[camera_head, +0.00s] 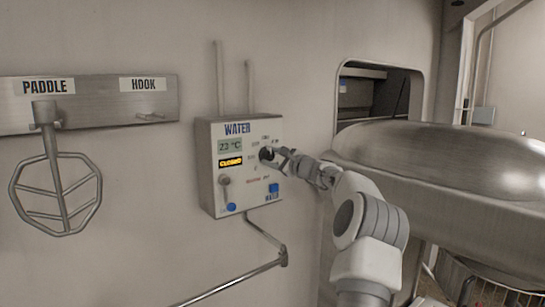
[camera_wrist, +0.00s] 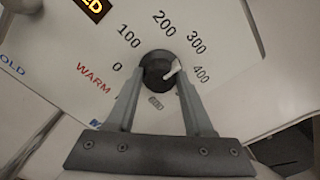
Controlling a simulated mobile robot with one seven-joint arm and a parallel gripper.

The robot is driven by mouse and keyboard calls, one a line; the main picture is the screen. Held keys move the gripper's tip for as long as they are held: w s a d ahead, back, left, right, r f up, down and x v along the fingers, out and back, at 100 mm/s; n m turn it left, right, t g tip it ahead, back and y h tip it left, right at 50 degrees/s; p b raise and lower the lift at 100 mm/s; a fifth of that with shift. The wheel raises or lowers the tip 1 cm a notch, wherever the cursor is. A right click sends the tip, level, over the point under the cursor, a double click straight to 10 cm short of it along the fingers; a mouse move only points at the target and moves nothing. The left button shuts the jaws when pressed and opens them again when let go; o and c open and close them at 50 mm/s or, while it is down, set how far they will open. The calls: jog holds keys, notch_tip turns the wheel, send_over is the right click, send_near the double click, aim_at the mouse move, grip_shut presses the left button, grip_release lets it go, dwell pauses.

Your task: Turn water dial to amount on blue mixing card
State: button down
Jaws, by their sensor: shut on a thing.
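The water panel (camera_head: 210,185) is a metal box on the wall marked WATER. Its black water dial (camera_head: 266,154) sits on the front face, and in the wrist view the dial (camera_wrist: 153,64) is ringed by marks from 0 to 400. A white pointer on the dial points to the right, between 300 and 400. My gripper (camera_head: 275,156) is at the dial, and in the wrist view its two fingers (camera_wrist: 161,84) are shut on the dial from both sides. No blue mixing card shows in either view.
The panel has a 23 °C display (camera_head: 230,146), a yellow-lit display (camera_head: 230,161) reading CLOSED and a lever (camera_head: 224,191). A pipe (camera_head: 235,281) runs below. A paddle (camera_head: 55,180) hangs at left. A large metal machine (camera_head: 445,150) stands close at right.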

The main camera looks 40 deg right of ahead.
dwell(0.4)
jog(key=shift+c, duration=1.4)
grip_release()
jog(key=s+a+b, duration=0.2)
jog(key=s+b, duration=0.2)
jog(key=s, duration=1.3)
jog(key=shift+s, duration=0.15)
